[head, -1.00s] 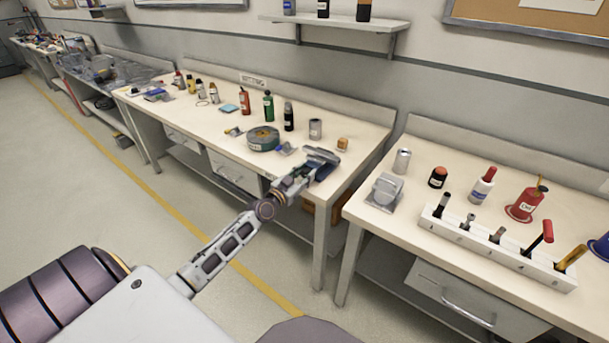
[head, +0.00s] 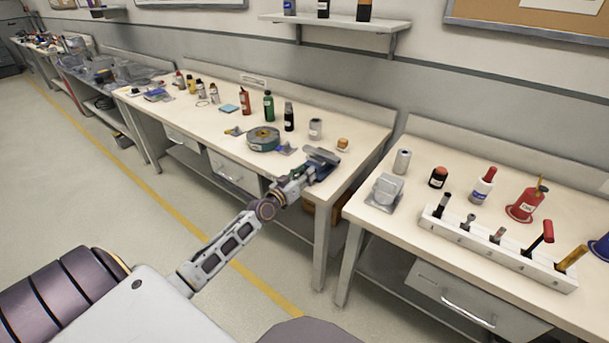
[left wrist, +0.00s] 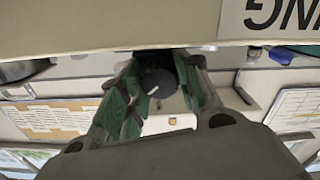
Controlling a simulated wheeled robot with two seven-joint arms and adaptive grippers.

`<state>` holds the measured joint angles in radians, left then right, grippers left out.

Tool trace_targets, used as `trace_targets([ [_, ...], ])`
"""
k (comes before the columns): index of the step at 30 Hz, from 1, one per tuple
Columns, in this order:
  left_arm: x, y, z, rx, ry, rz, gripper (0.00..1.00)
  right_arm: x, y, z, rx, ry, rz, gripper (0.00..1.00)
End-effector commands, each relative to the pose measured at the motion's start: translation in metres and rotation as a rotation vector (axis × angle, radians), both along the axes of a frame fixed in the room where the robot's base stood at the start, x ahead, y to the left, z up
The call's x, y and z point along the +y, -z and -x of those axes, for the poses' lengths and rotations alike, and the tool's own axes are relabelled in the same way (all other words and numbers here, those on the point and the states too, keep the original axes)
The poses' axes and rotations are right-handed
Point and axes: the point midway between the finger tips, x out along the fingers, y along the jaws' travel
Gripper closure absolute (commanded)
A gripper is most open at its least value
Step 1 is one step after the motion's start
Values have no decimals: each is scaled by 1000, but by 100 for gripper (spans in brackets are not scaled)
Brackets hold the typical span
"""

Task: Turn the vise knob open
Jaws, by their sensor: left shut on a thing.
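The vise (head: 324,156), grey with a blue body, stands at the front right edge of the middle workbench. My left gripper (head: 303,173) reaches it from the front, and the gripper hides part of the vise. In the left wrist view the dark round vise knob (left wrist: 157,80) sits between the two green-padded fingers of my left gripper (left wrist: 155,93). The gripper is shut on the knob. The knob's exact turn angle cannot be told. My right gripper is not in view.
A second bench on the right holds a white tool rack (head: 480,244). A gap separates the benches.

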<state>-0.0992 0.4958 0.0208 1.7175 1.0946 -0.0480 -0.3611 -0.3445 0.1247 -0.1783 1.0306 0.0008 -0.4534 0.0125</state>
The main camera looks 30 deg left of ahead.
Motion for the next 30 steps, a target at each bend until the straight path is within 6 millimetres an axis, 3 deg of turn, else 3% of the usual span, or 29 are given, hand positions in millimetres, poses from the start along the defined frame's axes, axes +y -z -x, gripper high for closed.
trace_targets([
  [11,0,0,0,0,0,6,91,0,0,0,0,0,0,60],
  [12,0,0,0,0,0,6,65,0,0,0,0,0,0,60],
  [17,0,0,0,0,0,5,45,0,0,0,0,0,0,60],
  [30,0,0,2,0,0,5,45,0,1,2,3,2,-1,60],
])
